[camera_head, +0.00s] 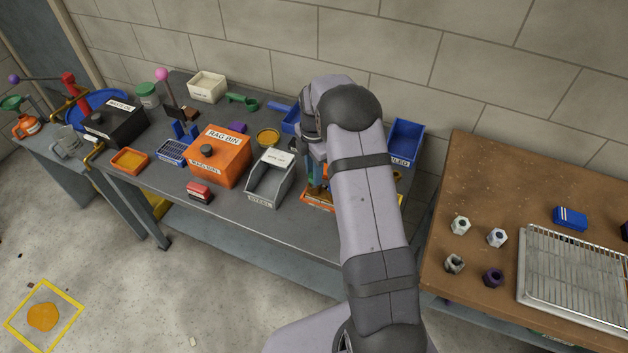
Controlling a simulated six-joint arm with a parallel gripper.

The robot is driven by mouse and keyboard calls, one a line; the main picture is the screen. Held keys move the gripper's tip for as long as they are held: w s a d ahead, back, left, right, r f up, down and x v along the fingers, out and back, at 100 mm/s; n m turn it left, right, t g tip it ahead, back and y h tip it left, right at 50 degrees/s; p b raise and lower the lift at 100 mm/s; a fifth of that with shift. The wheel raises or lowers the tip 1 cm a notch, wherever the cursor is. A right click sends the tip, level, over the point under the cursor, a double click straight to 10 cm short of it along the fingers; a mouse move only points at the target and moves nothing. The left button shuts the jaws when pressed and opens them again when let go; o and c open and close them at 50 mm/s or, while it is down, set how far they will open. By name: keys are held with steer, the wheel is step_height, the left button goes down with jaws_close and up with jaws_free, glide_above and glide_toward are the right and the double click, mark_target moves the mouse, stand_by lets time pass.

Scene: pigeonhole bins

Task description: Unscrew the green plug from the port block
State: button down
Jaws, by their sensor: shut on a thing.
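My arm reaches over the grey bench and hides most of the place where it works. Only a small part of my gripper (316,178) shows, at the left edge of the arm, low over the bench. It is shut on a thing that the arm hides. An orange-edged piece (318,199) with a pale label lies just below it; I cannot tell whether it belongs to the port block. I cannot make out the green plug or the port block.
Left of my gripper stand a grey bin (270,180) and the orange rag bin (221,158). A blue bin (404,142) is right of my arm. On the brown table (475,185) are several nuts, a blue box (570,219) and a wire rack (575,275).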

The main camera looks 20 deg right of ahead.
steer(key=shift+r, duration=0.3)
steer(key=shift+r+p, duration=1.6)
steer(key=shift+r, duration=0.4)
